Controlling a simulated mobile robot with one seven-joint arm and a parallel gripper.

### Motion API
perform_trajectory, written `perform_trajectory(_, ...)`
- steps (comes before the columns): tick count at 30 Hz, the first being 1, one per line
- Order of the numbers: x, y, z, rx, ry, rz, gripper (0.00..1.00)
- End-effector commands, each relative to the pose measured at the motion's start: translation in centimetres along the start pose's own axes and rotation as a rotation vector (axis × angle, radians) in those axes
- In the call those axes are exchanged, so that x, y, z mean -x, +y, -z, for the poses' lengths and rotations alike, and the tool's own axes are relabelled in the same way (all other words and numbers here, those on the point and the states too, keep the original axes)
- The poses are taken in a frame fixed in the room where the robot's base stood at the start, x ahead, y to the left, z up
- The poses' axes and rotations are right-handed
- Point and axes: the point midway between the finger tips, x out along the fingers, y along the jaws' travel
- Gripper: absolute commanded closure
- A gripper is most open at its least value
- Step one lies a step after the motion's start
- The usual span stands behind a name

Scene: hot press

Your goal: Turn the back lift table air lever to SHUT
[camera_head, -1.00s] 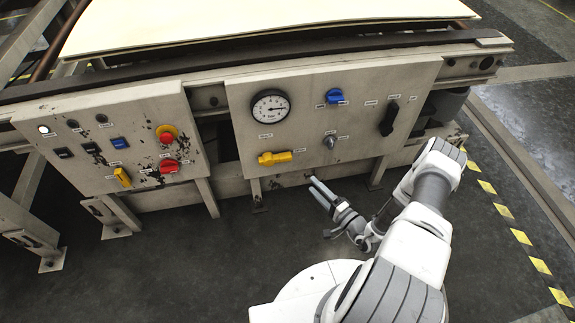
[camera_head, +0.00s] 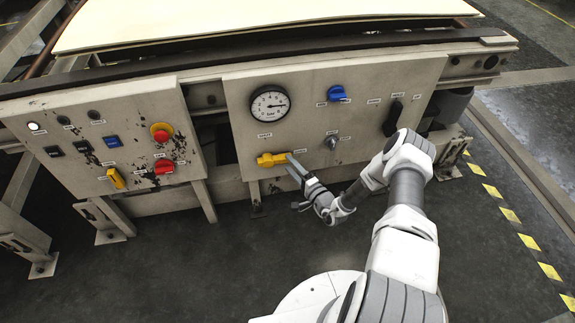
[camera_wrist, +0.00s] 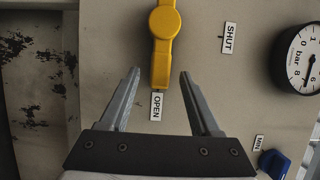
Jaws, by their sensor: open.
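The yellow lever (camera_head: 268,160) is on the right-hand panel below the gauge and lies level in the head view. In the wrist view the lever (camera_wrist: 163,42) has its narrow end at the OPEN label (camera_wrist: 156,106). The SHUT label (camera_wrist: 228,38) is off to one side, toward the gauge. My gripper (camera_head: 290,160) is at the lever's right end. In the wrist view my gripper (camera_wrist: 160,74) is open, with one finger on each side of the lever's end. I see gaps on both sides; I cannot tell how deep the fingers reach.
The pressure gauge (camera_head: 270,103) is above the lever. A blue knob (camera_head: 337,93), a small grey knob (camera_head: 331,142) and a black handle (camera_head: 392,117) are to the right. The left panel (camera_head: 60,160) has a red knob (camera_head: 164,167) and another yellow lever (camera_head: 116,178).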

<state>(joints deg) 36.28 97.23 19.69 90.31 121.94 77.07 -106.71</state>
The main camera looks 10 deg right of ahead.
Motion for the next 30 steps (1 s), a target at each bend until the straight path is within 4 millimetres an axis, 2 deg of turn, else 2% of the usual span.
perform_trajectory(3,-1.5,0.2,0.0,0.001,-0.002,0.001,0.36)
perform_trajectory(6,-2.2,0.1,0.1,0.0,0.0,0.001,0.36)
perform_trajectory(16,-2.5,-0.1,0.0,0.0,0.0,0.0,0.36)
perform_trajectory(26,-2.4,0.0,0.0,0.0,0.0,0.0,0.96)
perform_trajectory(27,-2.4,0.0,0.0,0.0,0.0,0.0,1.0)
perform_trajectory(30,-2.4,0.0,0.0,0.0,0.0,0.0,1.0)
